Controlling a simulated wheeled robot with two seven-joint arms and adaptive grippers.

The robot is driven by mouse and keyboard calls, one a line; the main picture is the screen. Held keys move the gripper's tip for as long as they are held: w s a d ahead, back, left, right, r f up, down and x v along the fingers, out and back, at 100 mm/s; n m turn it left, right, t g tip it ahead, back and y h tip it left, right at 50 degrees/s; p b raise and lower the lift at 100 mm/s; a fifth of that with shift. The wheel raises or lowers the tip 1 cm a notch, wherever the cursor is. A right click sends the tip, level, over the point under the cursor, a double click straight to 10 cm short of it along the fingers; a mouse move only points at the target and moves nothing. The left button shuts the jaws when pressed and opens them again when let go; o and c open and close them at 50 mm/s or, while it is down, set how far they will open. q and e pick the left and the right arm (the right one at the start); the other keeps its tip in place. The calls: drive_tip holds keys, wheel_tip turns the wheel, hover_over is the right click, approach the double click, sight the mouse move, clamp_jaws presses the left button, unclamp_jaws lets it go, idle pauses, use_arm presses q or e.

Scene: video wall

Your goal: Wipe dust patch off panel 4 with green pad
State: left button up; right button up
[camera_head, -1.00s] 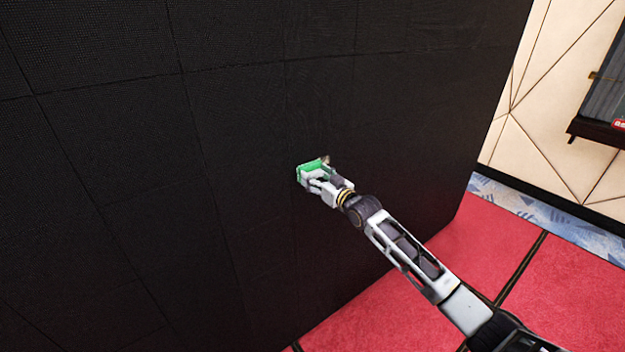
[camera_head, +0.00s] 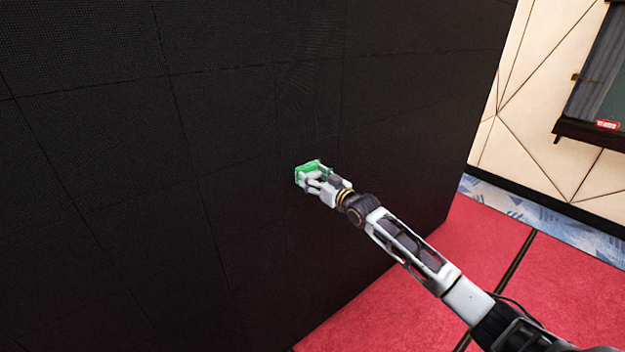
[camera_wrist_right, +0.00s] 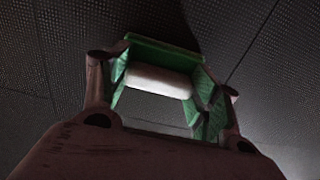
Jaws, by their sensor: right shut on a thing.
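The green pad (camera_head: 308,168) is at the face of the black video wall (camera_head: 235,130), near the middle of the head view. My right gripper (camera_head: 316,181) is shut on it. In the right wrist view the green pad (camera_wrist_right: 165,50) shows with a pale handle bar between the fingers of the right gripper (camera_wrist_right: 160,88). The pad looks against or very close to the wall; exact contact cannot be told. No dust patch can be made out now; the pad may hide part of it. No panel number shows. My left gripper is not in view.
The wall is divided by thin seams into square panels. Red carpet (camera_head: 480,262) and a blue patterned strip (camera_head: 545,220) lie at the right. The wall around the gripper is clear.

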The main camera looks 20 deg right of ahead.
sight(322, 174)
drive_tip(key=shift+w+d+b, duration=0.3)
drive_tip(key=shift+d+b, duration=0.05)
drive_tip(key=shift+d, duration=0.35)
drive_tip(key=shift+w+d+b, duration=0.25)
drive_tip(key=shift+d+b, duration=0.1)
drive_tip(key=shift+d, duration=0.5)
drive_tip(key=shift+w+d, duration=0.1)
drive_tip(key=shift+d, duration=0.05)
drive_tip(key=shift+w+d+b, duration=0.3)
drive_tip(key=shift+d+b, duration=0.35)
drive_tip(key=shift+d, duration=0.25)
drive_tip(key=shift+w+d+b, duration=0.3)
drive_tip(key=shift+d+b, duration=0.3)
drive_tip(key=shift+d, duration=0.25)
drive_tip(key=shift+r, duration=0.1)
drive_tip(key=shift+a, duration=0.15)
drive_tip(key=shift+s+a+p, duration=0.35)
drive_tip(key=shift+a+p, duration=0.55)
drive_tip(key=shift+a, duration=0.05)
drive_tip(key=shift+s+a+p, duration=0.3)
drive_tip(key=shift+a+p, duration=0.55)
drive_tip(key=shift+a, duration=0.05)
drive_tip(key=shift+a, duration=0.1)
